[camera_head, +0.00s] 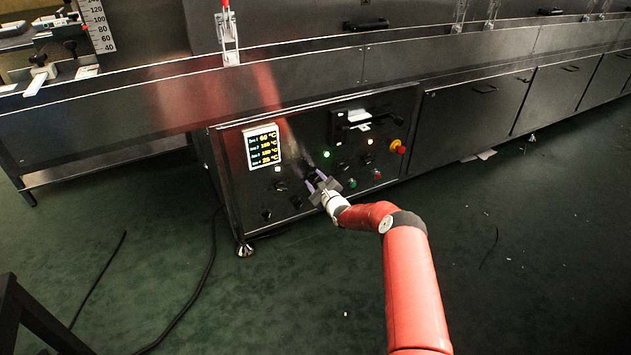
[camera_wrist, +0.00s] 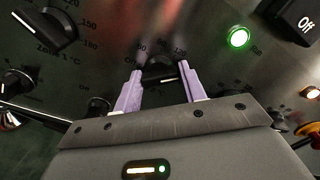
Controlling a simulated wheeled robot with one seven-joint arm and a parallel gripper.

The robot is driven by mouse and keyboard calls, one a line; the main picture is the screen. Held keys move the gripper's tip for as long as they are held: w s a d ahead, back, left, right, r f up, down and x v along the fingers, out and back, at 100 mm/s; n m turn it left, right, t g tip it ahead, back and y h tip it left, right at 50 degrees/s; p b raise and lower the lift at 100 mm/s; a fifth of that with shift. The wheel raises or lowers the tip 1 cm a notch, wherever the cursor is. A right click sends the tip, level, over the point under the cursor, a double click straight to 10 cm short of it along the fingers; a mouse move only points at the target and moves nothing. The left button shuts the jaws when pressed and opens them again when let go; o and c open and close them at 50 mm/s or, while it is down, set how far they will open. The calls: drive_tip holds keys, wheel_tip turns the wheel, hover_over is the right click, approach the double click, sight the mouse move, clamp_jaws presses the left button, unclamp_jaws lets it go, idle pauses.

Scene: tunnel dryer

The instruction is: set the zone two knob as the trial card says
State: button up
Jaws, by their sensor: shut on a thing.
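My gripper (camera_head: 314,180) is at the front of the control panel (camera_head: 230,150), below and right of the display. In the wrist view my gripper (camera_wrist: 158,82) has its two lilac fingers on either side of a black knob (camera_wrist: 160,70) and is shut on it. The knob has a white pointer line and scale numbers above it; its label is hidden. Left of it is a similar knob (camera_wrist: 50,30) marked Zone 1 °C. The display (camera_head: 262,147) lists several zone temperatures, the top one about 60 °C. I cannot make out a trial card for certain.
A green lamp (camera_wrist: 238,38) and an Off switch (camera_wrist: 296,22) are right of the held knob. A red emergency button (camera_head: 397,147) sits at the panel's right. More knobs (camera_wrist: 98,106) lie below. A dark cable (camera_head: 205,270) runs over the green floor.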

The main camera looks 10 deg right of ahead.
drive_tip(key=n, duration=0.3)
drive_tip(key=shift+n, duration=0.3)
drive_tip(key=n, duration=0.3)
drive_tip(key=shift+a+n, duration=0.1)
drive_tip(key=shift+n, duration=0.2)
drive_tip(key=n+b, duration=0.1)
drive_tip(key=n, duration=0.3)
drive_tip(key=shift+f, duration=0.2)
drive_tip(key=shift+n+b, duration=0.75)
drive_tip(key=shift+n, duration=0.55)
drive_tip(key=shift+s, duration=0.1)
drive_tip(key=o, duration=1)
drive_tip(key=shift+r, duration=0.1)
